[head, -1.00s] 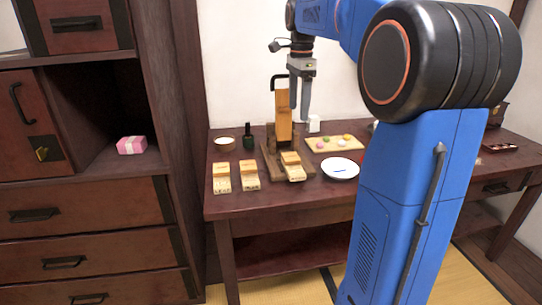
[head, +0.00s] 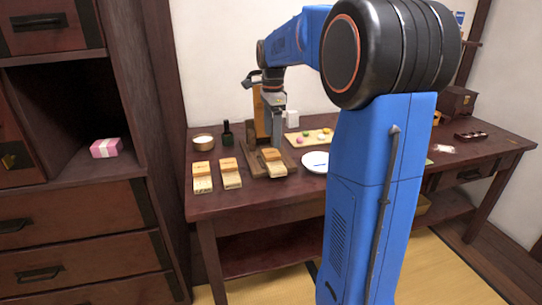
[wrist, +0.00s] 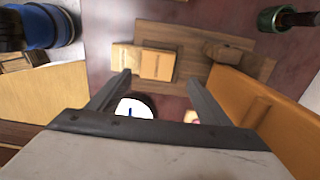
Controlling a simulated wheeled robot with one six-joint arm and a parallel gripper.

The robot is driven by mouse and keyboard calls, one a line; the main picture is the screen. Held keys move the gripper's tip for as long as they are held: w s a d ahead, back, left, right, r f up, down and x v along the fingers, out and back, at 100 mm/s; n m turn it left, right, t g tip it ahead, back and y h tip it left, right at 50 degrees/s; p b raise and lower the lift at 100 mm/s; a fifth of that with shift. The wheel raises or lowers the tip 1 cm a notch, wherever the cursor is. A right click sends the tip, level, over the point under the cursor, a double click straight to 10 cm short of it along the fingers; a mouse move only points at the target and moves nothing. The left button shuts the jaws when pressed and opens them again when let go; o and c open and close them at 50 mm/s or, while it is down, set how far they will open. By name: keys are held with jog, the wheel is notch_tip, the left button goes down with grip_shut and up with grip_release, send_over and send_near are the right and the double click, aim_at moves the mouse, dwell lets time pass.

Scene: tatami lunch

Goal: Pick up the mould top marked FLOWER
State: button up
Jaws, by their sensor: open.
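Three wooden moulds sit on the table, each with a browner top on a paler lower part. Two stand at the left front, a left mould (head: 202,177) and a middle mould (head: 231,173). The third mould (head: 273,160) lies at the wooden press board (head: 286,156). I cannot read FLOWER or any other marking on them. My gripper (head: 267,143) is open, pointing down over the board just behind the third mould. In the wrist view its fingers (wrist: 158,78) are apart and empty, with a wooden mould (wrist: 144,62) beyond their tips.
An upright wooden panel (wrist: 268,105) stands close to the right finger. A white plate (head: 315,162) lies right of the board. A tray of coloured sweets (head: 311,136), a dark green bottle (head: 227,135) and a bowl (head: 204,143) stand behind. The table front is clear.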

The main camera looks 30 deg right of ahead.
aim_at(271, 152)
jog(key=shift+s+a+f, duration=0.15)
jog(key=shift+a+f, duration=0.05)
jog(key=shift+f, duration=1.2)
jog(key=shift+s+a+f, duration=0.1)
jog(key=shift+a+f, duration=0.1)
jog(key=shift+f, duration=1.15)
jog(key=shift+c, duration=0.6)
jog(key=c, duration=1)
